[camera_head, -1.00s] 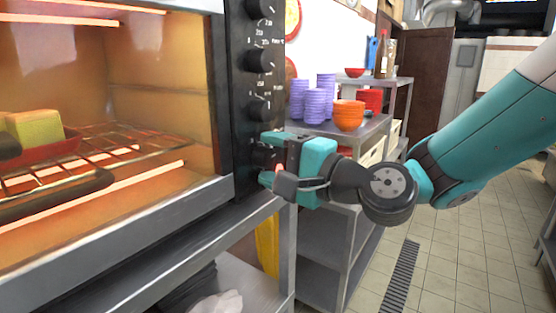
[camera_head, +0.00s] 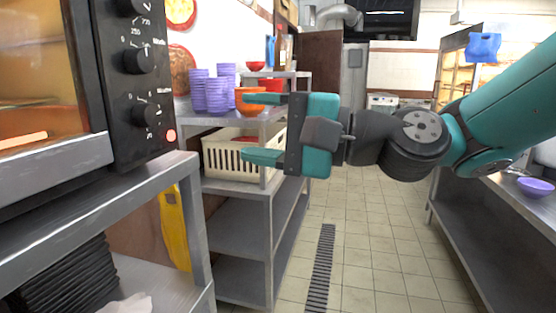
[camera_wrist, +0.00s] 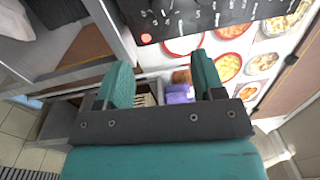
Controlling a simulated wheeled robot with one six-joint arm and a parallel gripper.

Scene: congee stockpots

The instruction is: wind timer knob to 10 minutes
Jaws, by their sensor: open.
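The black oven control panel (camera_head: 115,85) is at the left of the head view, with a column of dark knobs and white markings. The lowest knob (camera_head: 144,113) sits above a lit red lamp (camera_head: 170,136); another knob (camera_head: 138,61) is above it. I cannot read which knob is the timer. My gripper (camera_head: 258,128) is open and empty, right of the panel and apart from it, fingers pointing left. In the wrist view my open gripper (camera_wrist: 162,75) has nothing between its fingers; the panel edge (camera_wrist: 190,15) and red lamp (camera_wrist: 146,38) show at the top.
The oven stands on a metal shelf (camera_head: 95,195). Behind my gripper are a shelf unit (camera_head: 245,205), a cream crate (camera_head: 225,155), purple bowls (camera_head: 212,92) and orange bowls (camera_head: 250,104). A counter (camera_head: 500,215) is at right. The tiled floor (camera_head: 365,240) between is clear.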

